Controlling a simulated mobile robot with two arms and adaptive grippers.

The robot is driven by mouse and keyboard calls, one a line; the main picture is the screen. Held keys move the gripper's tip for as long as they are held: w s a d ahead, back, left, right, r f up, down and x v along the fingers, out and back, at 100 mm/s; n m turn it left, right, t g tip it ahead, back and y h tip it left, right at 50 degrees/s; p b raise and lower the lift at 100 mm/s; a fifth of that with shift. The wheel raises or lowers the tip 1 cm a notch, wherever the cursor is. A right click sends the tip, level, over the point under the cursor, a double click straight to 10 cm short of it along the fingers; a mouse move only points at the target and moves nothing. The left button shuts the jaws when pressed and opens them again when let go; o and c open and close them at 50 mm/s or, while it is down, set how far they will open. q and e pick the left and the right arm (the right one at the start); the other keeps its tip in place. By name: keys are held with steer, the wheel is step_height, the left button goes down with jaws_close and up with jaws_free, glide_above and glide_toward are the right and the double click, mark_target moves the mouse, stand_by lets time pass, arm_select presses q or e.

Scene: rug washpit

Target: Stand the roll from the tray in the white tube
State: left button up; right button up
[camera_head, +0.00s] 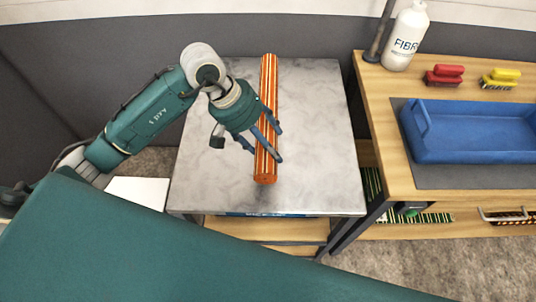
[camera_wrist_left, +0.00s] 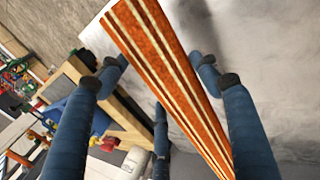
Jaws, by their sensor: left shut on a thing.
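The roll (camera_head: 268,80) is long and orange with pale stripes. It lies lengthwise over the grey stone-topped table (camera_head: 320,120) in the head view, and I cannot tell for sure whether it touches the top. My left gripper (camera_head: 262,143) is shut on the roll near its nearer half. In the left wrist view the roll (camera_wrist_left: 165,70) runs diagonally between the fingers. The blue tray (camera_head: 470,157) on the wooden bench at the right looks empty. I cannot make out the white tube. My right gripper is out of view.
The wooden bench (camera_head: 380,100) carries a white bottle (camera_head: 405,40), a red brush (camera_head: 444,75) and a yellow brush (camera_head: 500,77). Striped rolls (camera_head: 430,217) lie on its lower shelf. A flat white surface (camera_head: 138,192) shows left of the table. The tabletop right of the roll is clear.

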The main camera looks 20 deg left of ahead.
arm_select(q)
step_height(320, 180, down, 3)
steer(key=shift+d, duration=0.1)
steer(key=shift+w+f+p, duration=0.1)
steer(key=shift+f+p, duration=0.25)
steer(key=shift+f, duration=0.25)
step_height(320, 180, down, 4)
steer(key=shift+f+p, duration=0.1)
steer(key=shift+p, duration=0.35)
steer(key=o, duration=1.6)
steer(key=shift+f, duration=0.1)
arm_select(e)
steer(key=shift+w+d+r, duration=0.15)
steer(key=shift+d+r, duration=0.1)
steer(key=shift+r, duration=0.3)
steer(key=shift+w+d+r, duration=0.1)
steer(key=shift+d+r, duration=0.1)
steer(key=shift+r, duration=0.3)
arm_select(q)
steer(key=shift+a+r, duration=0.3)
steer(key=shift+r, duration=0.15)
steer(key=b+v, duration=0.3)
steer(key=v, duration=0.8)
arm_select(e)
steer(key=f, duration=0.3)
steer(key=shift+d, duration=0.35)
arm_select(q)
steer(key=shift+s, duration=0.3)
